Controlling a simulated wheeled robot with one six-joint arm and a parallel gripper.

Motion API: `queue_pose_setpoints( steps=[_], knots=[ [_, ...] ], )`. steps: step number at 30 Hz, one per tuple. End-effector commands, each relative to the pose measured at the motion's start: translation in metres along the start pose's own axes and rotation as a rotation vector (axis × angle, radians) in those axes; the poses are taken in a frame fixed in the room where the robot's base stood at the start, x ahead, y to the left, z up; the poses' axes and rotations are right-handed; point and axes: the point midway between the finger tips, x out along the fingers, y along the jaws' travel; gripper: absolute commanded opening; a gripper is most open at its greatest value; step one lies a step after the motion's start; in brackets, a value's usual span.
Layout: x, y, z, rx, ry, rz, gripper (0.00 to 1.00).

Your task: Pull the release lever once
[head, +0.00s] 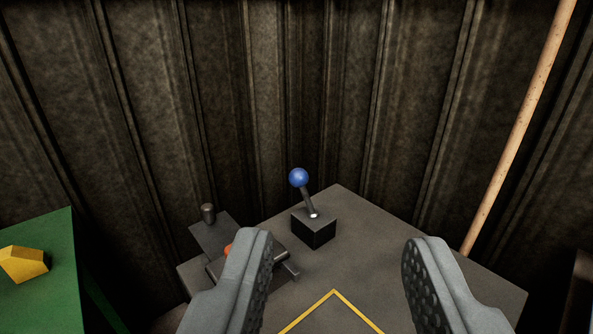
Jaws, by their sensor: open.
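The release lever (306,198) is a short dark rod with a blue ball knob (299,177) on top. It rises from a small black box (314,229) on a dark grey table and leans a little to the left in the picture. My gripper (338,262) is open and empty, its two grey padded fingers at the bottom of the view. The lever stands beyond the fingertips and is not touched by them. The left finger hides part of a dark device on the table.
The dark device with an orange part (228,250) and a short dark post (208,213) stand left of the lever. A yellow line (334,292) marks the grey table (355,230). A green surface with a yellow block (24,264) is at left. A wooden pole (518,130) leans at right, before a corrugated wall.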

Motion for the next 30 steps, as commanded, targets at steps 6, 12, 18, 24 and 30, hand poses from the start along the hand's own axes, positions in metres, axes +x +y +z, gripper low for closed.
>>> queue_pose_setpoints(
  steps=[6,12,18,24,30],
  knots=[
    [0.0,0.0,0.0,0.0,0.0,0.0,0.0],
    [0.0,0.0,0.0,0.0,0.0,0.0,0.0],
    [0.0,0.0,0.0,0.0,0.0,0.0,0.0],
    [0.0,0.0,0.0,0.0,0.0,0.0,0.0],
    [0.0,0.0,0.0,0.0,0.0,0.0,0.0]
  ],
)
